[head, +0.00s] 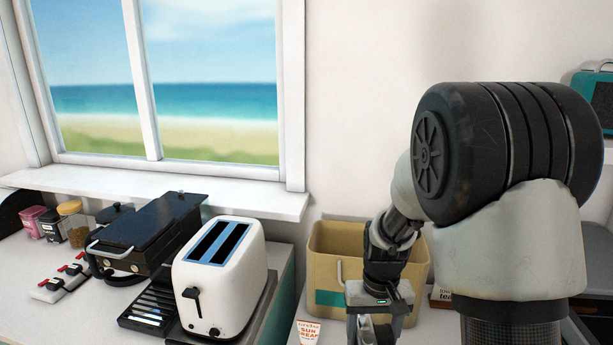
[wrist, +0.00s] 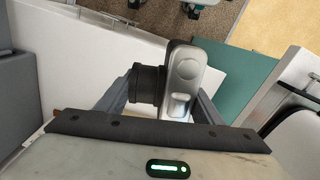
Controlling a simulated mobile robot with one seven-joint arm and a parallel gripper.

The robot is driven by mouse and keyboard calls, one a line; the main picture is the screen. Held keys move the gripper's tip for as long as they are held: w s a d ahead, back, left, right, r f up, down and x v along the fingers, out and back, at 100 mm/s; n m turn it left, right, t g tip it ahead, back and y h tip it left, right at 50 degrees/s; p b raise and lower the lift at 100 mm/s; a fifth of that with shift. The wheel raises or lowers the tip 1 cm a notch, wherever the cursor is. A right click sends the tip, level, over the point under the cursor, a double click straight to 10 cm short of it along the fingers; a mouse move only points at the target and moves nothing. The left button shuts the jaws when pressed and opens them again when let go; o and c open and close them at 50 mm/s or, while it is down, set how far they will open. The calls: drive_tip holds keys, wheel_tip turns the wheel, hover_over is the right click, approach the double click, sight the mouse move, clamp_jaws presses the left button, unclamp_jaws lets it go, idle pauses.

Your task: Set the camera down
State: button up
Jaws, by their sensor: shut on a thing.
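The camera (wrist: 183,72) has a silver-grey body and a black lens barrel. In the wrist view it sits between the two fingers of my gripper (wrist: 162,100), which is shut on it, with the lens toward the left finger. In the head view my gripper (head: 373,328) points down in front of the tan bin, low in the picture. Its fingertips and the camera are cut off or hidden there. What lies directly under the camera is partly hidden by the camera and fingers.
A tan bin (head: 330,250) stands behind my gripper. A white toaster (head: 222,275) and a black grill (head: 150,235) crowd the left counter. A teal panel (wrist: 236,83) and tan floor (wrist: 275,30) show in the wrist view.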

drive_tip(key=shift+s+r+p, duration=0.2)
drive_tip(key=shift+r+p, duration=0.5)
